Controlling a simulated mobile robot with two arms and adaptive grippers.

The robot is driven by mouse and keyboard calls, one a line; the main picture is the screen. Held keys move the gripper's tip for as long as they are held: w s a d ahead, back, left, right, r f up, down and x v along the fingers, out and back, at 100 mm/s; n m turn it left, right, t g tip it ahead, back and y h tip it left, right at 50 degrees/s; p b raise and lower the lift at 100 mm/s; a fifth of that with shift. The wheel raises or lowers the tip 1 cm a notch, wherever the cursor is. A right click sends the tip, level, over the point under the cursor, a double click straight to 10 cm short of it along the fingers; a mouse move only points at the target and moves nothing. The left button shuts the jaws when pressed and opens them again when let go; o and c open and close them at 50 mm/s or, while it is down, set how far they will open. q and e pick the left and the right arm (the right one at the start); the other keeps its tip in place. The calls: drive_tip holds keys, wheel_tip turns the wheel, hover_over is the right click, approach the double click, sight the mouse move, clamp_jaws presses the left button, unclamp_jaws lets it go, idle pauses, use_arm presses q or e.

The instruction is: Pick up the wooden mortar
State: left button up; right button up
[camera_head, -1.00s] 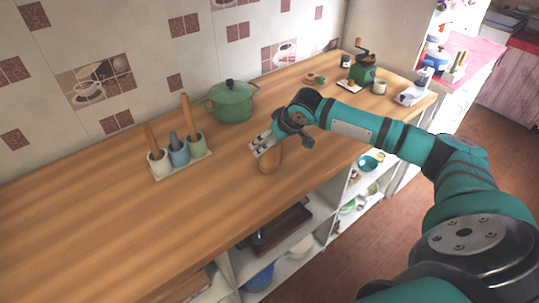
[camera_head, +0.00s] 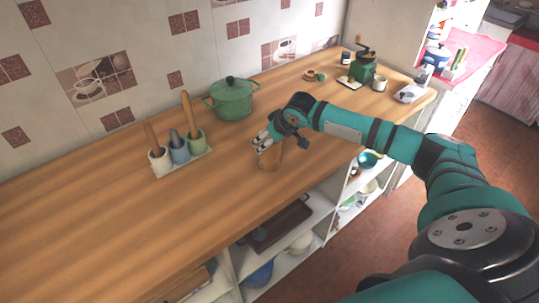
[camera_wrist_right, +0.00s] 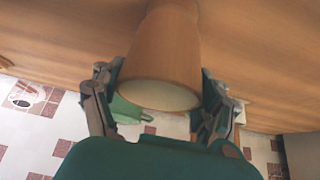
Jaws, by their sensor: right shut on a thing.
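The wooden mortar (camera_head: 271,159) is a smooth brown cup-like piece near the front edge of the wooden counter (camera_head: 110,220). My right gripper (camera_head: 262,143) is shut on it, and its fingers partly hide the mortar's upper part in the head view. In the right wrist view the mortar (camera_wrist_right: 162,58) fills the space between the two fingers, with a pale round end facing the camera. I cannot tell whether it is clear of the counter. My left gripper is not in view.
A tray (camera_head: 183,164) of several cups with wooden handles stands to the left. A green lidded pot (camera_head: 232,100) is behind the mortar. A green grinder (camera_head: 362,70) and small dishes stand at the far right. The counter's left front is clear.

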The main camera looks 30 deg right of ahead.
drive_tip(key=shift+c, duration=1.1)
